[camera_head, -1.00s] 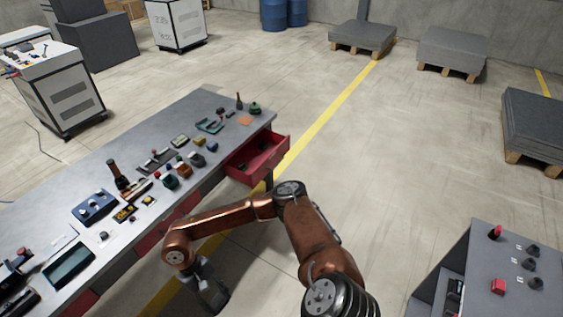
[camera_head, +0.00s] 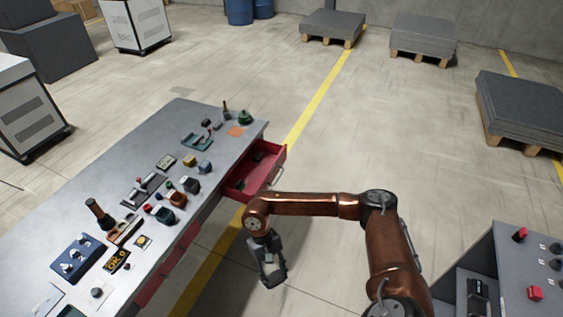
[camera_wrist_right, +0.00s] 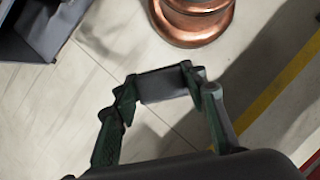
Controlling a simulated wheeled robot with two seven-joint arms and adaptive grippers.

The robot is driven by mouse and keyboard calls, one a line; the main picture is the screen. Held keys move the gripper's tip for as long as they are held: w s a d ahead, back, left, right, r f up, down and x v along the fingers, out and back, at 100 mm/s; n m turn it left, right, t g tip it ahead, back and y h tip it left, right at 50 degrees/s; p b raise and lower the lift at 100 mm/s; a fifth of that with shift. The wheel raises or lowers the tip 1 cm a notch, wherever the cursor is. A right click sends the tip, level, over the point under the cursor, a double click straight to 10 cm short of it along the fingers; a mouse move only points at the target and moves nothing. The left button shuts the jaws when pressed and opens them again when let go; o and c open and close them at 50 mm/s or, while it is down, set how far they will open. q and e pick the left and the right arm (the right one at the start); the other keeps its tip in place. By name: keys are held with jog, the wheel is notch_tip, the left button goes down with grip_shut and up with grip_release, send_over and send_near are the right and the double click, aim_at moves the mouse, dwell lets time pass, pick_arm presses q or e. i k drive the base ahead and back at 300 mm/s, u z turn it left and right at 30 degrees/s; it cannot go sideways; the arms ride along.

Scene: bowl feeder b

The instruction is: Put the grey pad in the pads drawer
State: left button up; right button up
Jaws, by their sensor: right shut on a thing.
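My right gripper (camera_head: 272,277) hangs above the floor, beside the front of the bench and nearer to me than the open red drawer (camera_head: 268,157). In the right wrist view the right gripper (camera_wrist_right: 160,86) is shut on the grey pad (camera_wrist_right: 163,85), a flat dark grey piece held between its two fingertips. The red drawer stands pulled out at the bench's far right end, with a small dark thing inside. Its label cannot be read. My left gripper is not in view.
The grey bench (camera_head: 185,115) carries several parts, a blue box with knobs (camera_head: 77,257) and a dark bottle (camera_head: 99,214). A grey cabinet with red knobs (camera_head: 515,275) stands at the lower right. Open floor lies beyond the drawer.

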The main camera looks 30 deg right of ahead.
aim_at(249, 177)
jog(key=z, duration=0.25)
jog(key=i, duration=1.9)
jog(key=u, duration=0.05)
